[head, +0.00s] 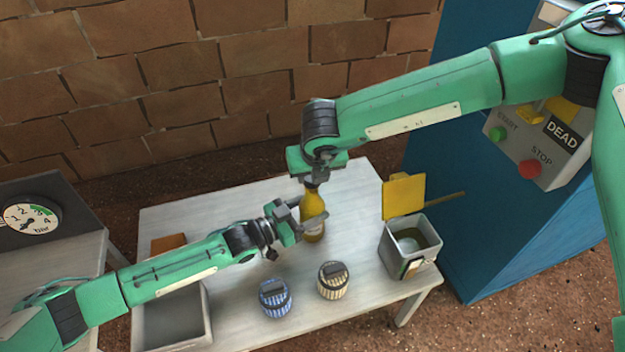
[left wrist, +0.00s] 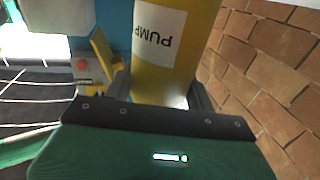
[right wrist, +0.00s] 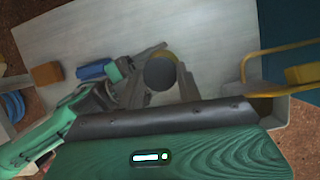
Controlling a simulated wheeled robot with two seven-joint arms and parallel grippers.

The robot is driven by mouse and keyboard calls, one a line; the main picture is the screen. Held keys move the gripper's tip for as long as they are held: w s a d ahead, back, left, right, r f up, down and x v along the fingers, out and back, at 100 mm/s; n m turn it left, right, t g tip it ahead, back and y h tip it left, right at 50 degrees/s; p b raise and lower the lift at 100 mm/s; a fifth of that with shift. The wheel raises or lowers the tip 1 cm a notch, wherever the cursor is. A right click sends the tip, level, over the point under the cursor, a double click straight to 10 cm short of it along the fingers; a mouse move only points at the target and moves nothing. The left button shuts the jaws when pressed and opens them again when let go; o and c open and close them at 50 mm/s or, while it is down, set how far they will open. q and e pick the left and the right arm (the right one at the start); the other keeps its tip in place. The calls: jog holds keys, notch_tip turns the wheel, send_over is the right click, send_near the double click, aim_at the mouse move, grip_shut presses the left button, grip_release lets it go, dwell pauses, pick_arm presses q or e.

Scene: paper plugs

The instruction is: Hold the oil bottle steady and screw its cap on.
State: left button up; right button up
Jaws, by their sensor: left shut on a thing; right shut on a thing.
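The yellow oil bottle (head: 313,228) stands upright on the pale table. In the left wrist view the bottle (left wrist: 165,70) fills the middle, with a white label reading PUMP. My left gripper (head: 309,217) comes in from the left and is shut on the bottle's body. My right gripper (head: 314,182) points down from above and is shut on the dark cap at the bottle's top. In the right wrist view the round dark cap (right wrist: 160,73) sits between the fingers, over the bottle. Whether the cap's thread is engaged is hidden.
A grey bin (head: 394,260) with a raised yellow lid (head: 404,196) stands right of the bottle. A blue striped pot (head: 275,300) and a cream striped pot (head: 333,283) stand in front. A grey tray (head: 207,322) and an orange block (head: 168,243) are at left. The table behind the bottle is clear.

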aim_at(313, 186)
jog(key=shift+f, duration=0.55)
jog(key=shift+f, duration=0.9)
jog(key=shift+f, duration=0.55)
